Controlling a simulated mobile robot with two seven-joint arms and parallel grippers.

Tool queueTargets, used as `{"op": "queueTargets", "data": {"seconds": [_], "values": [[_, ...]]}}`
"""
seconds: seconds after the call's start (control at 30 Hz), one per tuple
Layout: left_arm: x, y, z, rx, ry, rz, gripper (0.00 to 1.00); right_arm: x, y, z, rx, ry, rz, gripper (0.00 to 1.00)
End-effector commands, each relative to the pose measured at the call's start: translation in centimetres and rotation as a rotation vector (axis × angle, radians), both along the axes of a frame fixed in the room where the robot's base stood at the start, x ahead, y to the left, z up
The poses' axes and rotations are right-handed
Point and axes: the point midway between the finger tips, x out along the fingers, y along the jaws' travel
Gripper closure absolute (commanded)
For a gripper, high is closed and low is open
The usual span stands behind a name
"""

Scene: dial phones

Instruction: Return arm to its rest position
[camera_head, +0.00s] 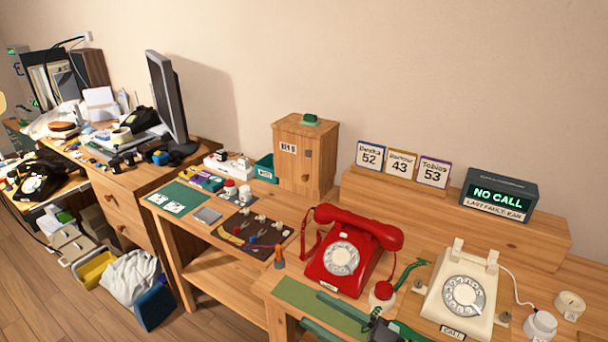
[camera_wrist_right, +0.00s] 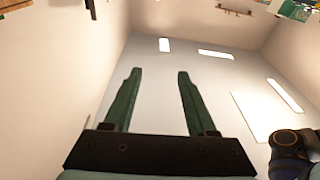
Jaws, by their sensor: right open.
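My right gripper (camera_head: 312,309) is at the bottom of the head view, over the front of the desk near a green mat (camera_head: 300,293). Its two green fingers are apart. In the right wrist view the fingers (camera_wrist_right: 156,72) are spread with nothing between them, against pale walls. A red dial phone (camera_head: 345,258), its handset on top, stands just behind the gripper. A cream dial phone (camera_head: 463,292) stands to the right, with no handset on its cradle. My left gripper is not in view.
A wooden shelf behind the phones holds number cards (camera_head: 402,164) and a "NO CALL" display (camera_head: 498,195). A wooden box (camera_head: 305,160) and a dark tool mat (camera_head: 252,232) lie left. A monitor (camera_head: 168,100) stands far left.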

Motion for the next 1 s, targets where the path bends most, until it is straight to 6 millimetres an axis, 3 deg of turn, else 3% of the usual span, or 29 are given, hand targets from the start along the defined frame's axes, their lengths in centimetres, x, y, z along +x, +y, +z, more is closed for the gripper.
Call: {"op": "queueTargets", "data": {"seconds": [0.13, 0.23, 0.4, 0.5, 0.6, 0.7, 1.0], "values": [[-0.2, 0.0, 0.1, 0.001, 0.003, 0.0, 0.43, 0.8, -4.6, -4.3, 0.039, 0.122, -0.387, 0.43], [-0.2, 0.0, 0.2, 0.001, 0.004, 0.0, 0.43, -0.4, -8.1, -9.5, -0.042, 0.275, -0.611, 0.43], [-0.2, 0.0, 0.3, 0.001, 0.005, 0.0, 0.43, -6.6, -12.1, -18.8, -0.267, 0.579, -0.8, 0.43], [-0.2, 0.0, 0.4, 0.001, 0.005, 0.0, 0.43, -10.4, -13.0, -22.2, -0.375, 0.715, -0.814, 0.43], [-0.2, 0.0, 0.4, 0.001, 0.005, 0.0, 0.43, -13.1, -13.3, -24.2, -0.443, 0.801, -0.803, 0.43], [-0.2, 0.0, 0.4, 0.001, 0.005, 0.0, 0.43, -14.5, -13.3, -25.1, -0.476, 0.842, -0.791, 0.43], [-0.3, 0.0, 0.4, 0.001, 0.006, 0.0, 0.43, -14.8, -13.3, -25.2, -0.486, 0.847, -0.787, 0.43]]}}
